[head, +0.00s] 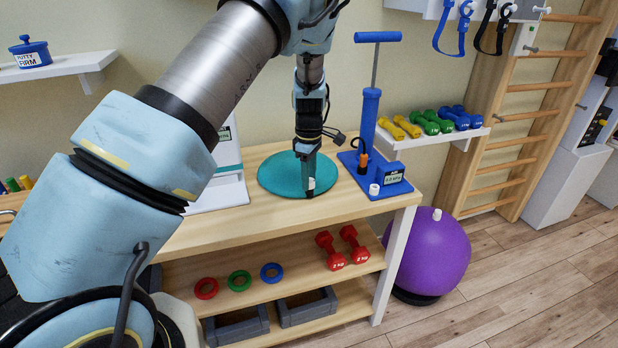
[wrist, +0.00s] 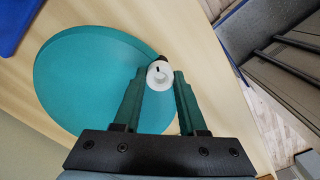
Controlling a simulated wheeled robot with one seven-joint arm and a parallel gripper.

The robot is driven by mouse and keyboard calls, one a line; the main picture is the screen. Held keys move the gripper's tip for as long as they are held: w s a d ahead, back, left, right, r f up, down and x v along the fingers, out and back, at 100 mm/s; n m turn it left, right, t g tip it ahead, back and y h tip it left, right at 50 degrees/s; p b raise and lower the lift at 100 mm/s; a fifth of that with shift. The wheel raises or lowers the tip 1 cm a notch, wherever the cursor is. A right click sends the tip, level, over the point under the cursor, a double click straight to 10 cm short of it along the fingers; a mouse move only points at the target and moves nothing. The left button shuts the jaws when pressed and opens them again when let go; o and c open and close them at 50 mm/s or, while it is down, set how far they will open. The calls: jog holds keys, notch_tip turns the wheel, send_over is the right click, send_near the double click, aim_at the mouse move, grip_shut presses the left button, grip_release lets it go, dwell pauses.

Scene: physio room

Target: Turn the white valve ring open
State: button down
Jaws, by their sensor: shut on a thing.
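The white valve ring (wrist: 158,80) sits at the rim of the round teal cushion (wrist: 85,75) in the wrist view, with a small dark mark on its face. A dark part shows just behind it. My gripper (wrist: 160,75) has one fingertip on each side of the ring and is shut on it. In the head view my gripper (head: 309,188) points down at the near right edge of the cushion (head: 275,178), on the wooden table. A bit of the white ring (head: 312,183) shows beside the fingers; the rest is hidden.
A blue hand pump (head: 369,115) with a small display (head: 391,176) stands close on the right of the cushion. A white stand (head: 225,185) is to the left. A shelf with dumbbells (head: 432,121) is behind right. A purple ball (head: 430,252) rests beside the table.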

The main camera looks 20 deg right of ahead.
jog(key=shift+c, duration=2.3)
grip_release()
jog(key=shift+m, duration=0.3)
